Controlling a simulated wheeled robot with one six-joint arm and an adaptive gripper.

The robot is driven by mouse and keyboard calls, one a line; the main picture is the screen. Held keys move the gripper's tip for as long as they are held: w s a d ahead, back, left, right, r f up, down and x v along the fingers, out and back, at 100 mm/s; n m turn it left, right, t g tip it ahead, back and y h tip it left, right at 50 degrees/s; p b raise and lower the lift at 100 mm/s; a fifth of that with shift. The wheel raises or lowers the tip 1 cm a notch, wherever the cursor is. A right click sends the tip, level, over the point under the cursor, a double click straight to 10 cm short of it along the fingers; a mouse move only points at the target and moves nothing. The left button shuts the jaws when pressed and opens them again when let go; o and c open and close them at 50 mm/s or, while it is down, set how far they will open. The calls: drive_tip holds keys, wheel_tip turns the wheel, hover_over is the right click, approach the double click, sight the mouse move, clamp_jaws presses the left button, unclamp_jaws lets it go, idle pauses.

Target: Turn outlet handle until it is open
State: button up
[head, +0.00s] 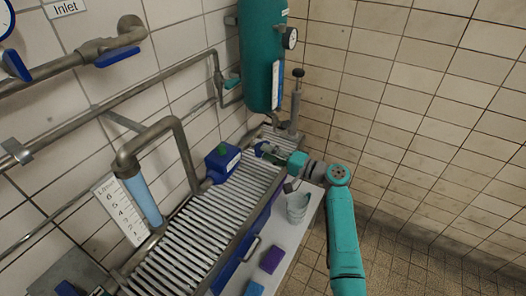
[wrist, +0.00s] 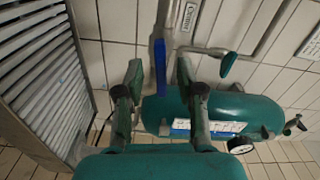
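In the wrist view a long blue handle (wrist: 160,67) sits on a grey pipe, beside a label plate (wrist: 188,15) whose text is too small to read surely. It looks like the outlet handle. My gripper (wrist: 159,70) is open, with one finger on each side of the blue handle in this view. I cannot tell whether either finger touches it. In the head view my gripper (head: 264,152) is at the far end of the slatted rack, below the green tank (head: 263,50). The outlet handle is not clearly visible there.
An inlet label (head: 65,8) and another blue handle (head: 117,57) are on the upper left wall pipe. The slatted rack (head: 205,215) runs along the wall. The right floor is clear.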

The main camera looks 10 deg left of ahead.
drive_tip(key=v, duration=0.9)
